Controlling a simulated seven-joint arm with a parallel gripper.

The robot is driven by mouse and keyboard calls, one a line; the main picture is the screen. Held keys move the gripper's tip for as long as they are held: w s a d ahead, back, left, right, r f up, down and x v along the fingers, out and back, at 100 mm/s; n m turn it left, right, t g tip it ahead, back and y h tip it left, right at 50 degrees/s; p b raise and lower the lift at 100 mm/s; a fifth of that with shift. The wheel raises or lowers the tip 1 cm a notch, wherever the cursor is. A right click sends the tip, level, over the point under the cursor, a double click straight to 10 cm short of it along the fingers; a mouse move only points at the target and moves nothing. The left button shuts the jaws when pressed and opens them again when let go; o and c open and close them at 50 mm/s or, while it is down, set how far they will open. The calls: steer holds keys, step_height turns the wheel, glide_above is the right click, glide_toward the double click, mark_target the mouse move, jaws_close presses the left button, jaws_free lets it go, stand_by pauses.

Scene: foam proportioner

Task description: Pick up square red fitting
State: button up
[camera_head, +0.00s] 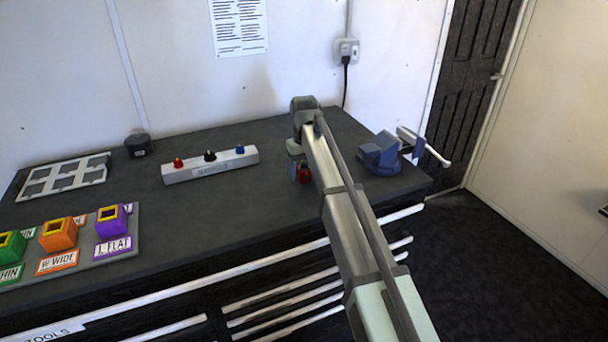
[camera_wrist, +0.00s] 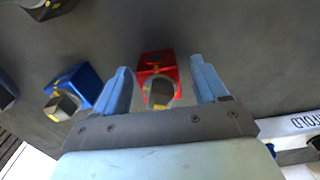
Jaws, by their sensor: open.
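The square red fitting (camera_wrist: 157,67) stands on the dark bench top, with a grey angular part and a yellow mark on its near side. In the wrist view it sits between the two blue fingers of my gripper (camera_wrist: 163,85), which is open. A gap shows on each side of the fitting. In the head view the red fitting (camera_head: 305,175) shows beside my arm near the middle of the bench, partly hidden. My gripper (camera_head: 295,172) is low over the bench there, mostly hidden by my arm.
A blue fitting (camera_wrist: 72,92) stands just left of the left finger. A dark fitting (camera_wrist: 48,8) lies farther off. A white block with colored knobs (camera_head: 210,166) is left of my arm; a blue vise (camera_head: 381,155) is right. Colored sockets (camera_head: 58,234) stand at the bench's left.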

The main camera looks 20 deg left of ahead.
steer(key=shift+c, duration=0.3)
steer(key=c, duration=1.2)
steer(key=shift+o, duration=0.2)
steer(key=shift+r, duration=0.1)
step_height(320, 180, up, 8)
steer(key=shift+r, duration=0.2)
steer(key=shift+w+d+r, duration=0.1)
steer(key=shift+r, duration=0.25)
steer(key=w+d+r+m, duration=0.1)
steer(key=w+d, duration=0.3)
steer(key=d, duration=0.2)
steer(key=w+d+r+m, duration=0.1)
steer(key=w+d+r, duration=0.1)
steer(key=w+d, duration=0.2)
steer(key=w+d+r+m, duration=0.1)
steer(key=w+d, duration=0.4)
steer(key=d, duration=0.4)
steer(key=shift+d+r, duration=0.2)
steer(key=shift+d, duration=0.05)
steer(key=w+d+r+m, duration=0.3)
steer(key=w+d+m, duration=0.2)
steer(key=m, duration=0.9)
steer(key=shift+w+d+r+m, duration=0.2)
steer(key=shift+w+r+m, duration=0.2)
steer(key=shift+w, duration=0.4)
